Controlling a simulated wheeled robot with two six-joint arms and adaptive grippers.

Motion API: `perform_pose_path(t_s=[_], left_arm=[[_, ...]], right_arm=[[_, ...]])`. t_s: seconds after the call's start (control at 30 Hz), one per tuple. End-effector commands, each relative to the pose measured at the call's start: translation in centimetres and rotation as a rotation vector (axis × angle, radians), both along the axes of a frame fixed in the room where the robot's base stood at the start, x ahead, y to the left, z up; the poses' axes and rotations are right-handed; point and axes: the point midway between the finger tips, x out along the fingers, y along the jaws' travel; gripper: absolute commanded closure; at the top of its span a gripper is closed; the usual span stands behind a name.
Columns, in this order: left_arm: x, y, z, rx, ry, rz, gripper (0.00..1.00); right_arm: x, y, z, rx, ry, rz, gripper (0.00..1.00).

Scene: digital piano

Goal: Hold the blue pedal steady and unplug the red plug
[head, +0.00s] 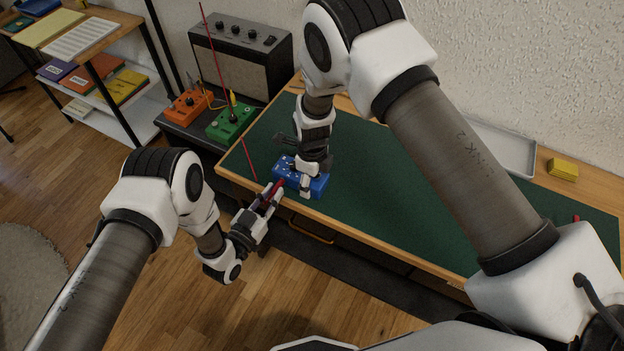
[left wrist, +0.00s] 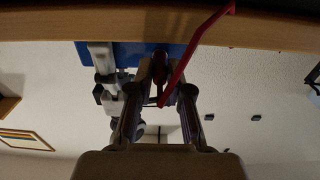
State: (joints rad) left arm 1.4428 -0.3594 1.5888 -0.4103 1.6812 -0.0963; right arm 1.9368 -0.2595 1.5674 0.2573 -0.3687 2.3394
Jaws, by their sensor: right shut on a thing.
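The blue pedal (head: 316,187) lies at the front left edge of the green-topped table, and its side shows in the left wrist view (left wrist: 187,54). My right gripper (head: 304,182) reaches down from above and is shut on the blue pedal. The red plug (head: 278,186) sits at the near left side of the pedal; it also shows in the left wrist view (left wrist: 159,64). My left gripper (head: 268,195) is at the plug from the front left. Its fingers are on either side of the plug, apart from each other. A red cable (left wrist: 190,48) crosses in front of the fingers.
A green pedal (head: 231,122) and an orange pedal (head: 187,105) stand left of the table, before an amplifier (head: 238,58). A grey tray (head: 503,145) and yellow block (head: 562,169) are at the back right. The middle of the green mat (head: 370,170) is clear.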

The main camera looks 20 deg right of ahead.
Motion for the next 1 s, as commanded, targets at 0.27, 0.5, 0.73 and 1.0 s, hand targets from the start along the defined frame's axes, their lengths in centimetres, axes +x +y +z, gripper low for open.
perform_pose_path(t_s=[0.27, 0.5, 0.73, 1.0], left_arm=[[0.0, 0.0, 0.0, 0.0, 0.0, 0.0, 1.0], [-0.4, 0.4, -0.1, 0.001, 0.001, 0.001, 1.0], [-0.8, 0.8, -0.1, 0.0, 0.0, 0.001, 1.0], [-1.2, 1.2, -0.1, 0.001, 0.001, 0.0, 1.0]], right_arm=[[-0.2, 0.0, -0.2, 0.0, 0.006, 0.0, 0.9], [-0.2, 0.0, -0.2, 0.0, 0.006, 0.0, 0.9], [-0.2, 0.0, -0.2, 0.0, 0.006, 0.0, 0.9], [-0.2, 0.0, -0.2, 0.0, 0.006, 0.0, 0.9]])
